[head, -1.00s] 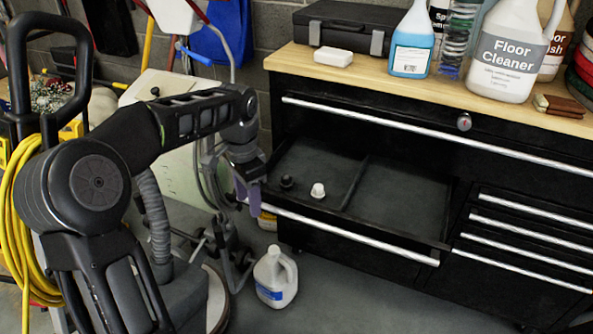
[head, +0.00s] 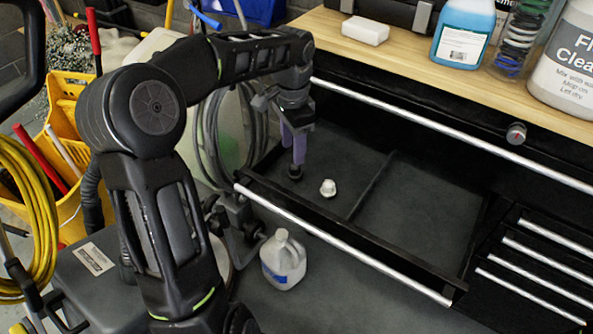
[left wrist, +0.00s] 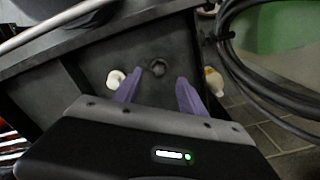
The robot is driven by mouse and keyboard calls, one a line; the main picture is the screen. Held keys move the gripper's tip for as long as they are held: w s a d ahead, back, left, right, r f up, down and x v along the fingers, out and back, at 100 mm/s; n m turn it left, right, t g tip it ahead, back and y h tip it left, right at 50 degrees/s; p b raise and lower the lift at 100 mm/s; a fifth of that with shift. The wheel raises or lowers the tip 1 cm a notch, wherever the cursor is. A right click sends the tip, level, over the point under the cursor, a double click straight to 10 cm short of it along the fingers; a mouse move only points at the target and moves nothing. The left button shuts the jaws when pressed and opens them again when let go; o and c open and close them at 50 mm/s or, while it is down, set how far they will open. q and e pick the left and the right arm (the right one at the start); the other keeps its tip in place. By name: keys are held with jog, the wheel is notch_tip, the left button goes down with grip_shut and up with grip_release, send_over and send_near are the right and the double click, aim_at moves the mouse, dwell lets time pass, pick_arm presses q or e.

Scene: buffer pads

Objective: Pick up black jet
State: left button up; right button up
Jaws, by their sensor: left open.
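The black jet (head: 295,173) is a small dark round piece in the left compartment of the open drawer (head: 427,215). In the left wrist view the black jet (left wrist: 157,67) lies ahead, between and beyond the two purple fingertips. My left gripper (head: 297,152) is open and points down right above the black jet, whose top the fingers partly hide in the head view. A white jet (head: 328,188) sits to the right of it in the same compartment. It also shows in the left wrist view (left wrist: 116,79), just left of the left finger. My right gripper is not in view.
A divider (head: 372,186) splits the drawer, and its right compartment is empty. The drawer's front has a long silver handle (head: 340,244). A white jug (head: 283,260) stands on the floor in front. The wooden worktop (head: 400,60) carries bottles and a white block.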

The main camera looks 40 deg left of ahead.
aim_at(293, 165)
pick_arm(q)
jog(key=shift+f, duration=1.25)
jog(key=shift+f+b, duration=0.9)
jog(key=shift+f, duration=1.75)
jog(key=shift+c, duration=0.5)
grip_shut()
